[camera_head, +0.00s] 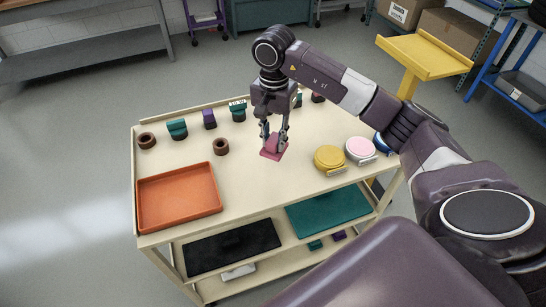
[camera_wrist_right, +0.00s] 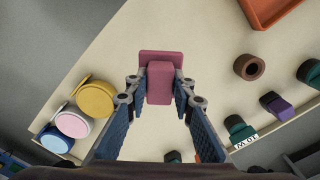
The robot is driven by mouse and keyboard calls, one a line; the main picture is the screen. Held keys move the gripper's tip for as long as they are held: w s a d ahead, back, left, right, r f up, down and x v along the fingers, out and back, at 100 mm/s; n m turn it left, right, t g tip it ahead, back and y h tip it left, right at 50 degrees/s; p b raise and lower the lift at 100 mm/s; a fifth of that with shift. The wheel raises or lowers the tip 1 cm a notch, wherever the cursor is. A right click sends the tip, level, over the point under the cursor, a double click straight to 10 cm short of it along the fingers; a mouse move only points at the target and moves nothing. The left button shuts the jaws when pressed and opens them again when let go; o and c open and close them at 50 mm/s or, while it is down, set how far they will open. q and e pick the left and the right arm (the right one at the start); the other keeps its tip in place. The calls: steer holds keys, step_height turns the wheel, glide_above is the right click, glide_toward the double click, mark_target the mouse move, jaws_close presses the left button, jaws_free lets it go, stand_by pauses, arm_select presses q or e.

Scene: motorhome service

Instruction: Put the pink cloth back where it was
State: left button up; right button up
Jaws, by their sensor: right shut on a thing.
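The pink cloth (camera_head: 273,147) shows as a flat pink piece with a raised block on it. My right gripper (camera_head: 275,137) points down over the middle of the beige cart top (camera_head: 255,185) and is shut on the raised part. In the right wrist view the pink cloth (camera_wrist_right: 158,82) sits between the two fingertips of my right gripper (camera_wrist_right: 160,88). Whether it touches the cart top or hangs just above it, I cannot tell. My left gripper is not in view.
A yellow round item (camera_head: 329,158), a pink-topped one (camera_head: 360,149) and a blue one stand to the right. An orange tray (camera_head: 179,198) lies front left. Brown rings (camera_head: 221,147) and teal (camera_head: 177,129) and purple (camera_head: 209,119) pieces stand behind. The front middle is clear.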

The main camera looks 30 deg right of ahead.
mark_target(274, 150)
step_height(274, 150, down, 4)
steer(key=shift+f+p, duration=0.1)
steer(key=shift+p, duration=0.2)
step_height(274, 150, down, 3)
steer(key=shift+f+p, duration=0.15)
steer(key=shift+p, duration=0.35)
steer(key=shift+f, duration=0.3)
steer(key=shift+f, duration=0.1)
steer(key=shift+f+b, duration=0.15)
steer(key=shift+b, duration=0.15)
steer(key=o, duration=1)
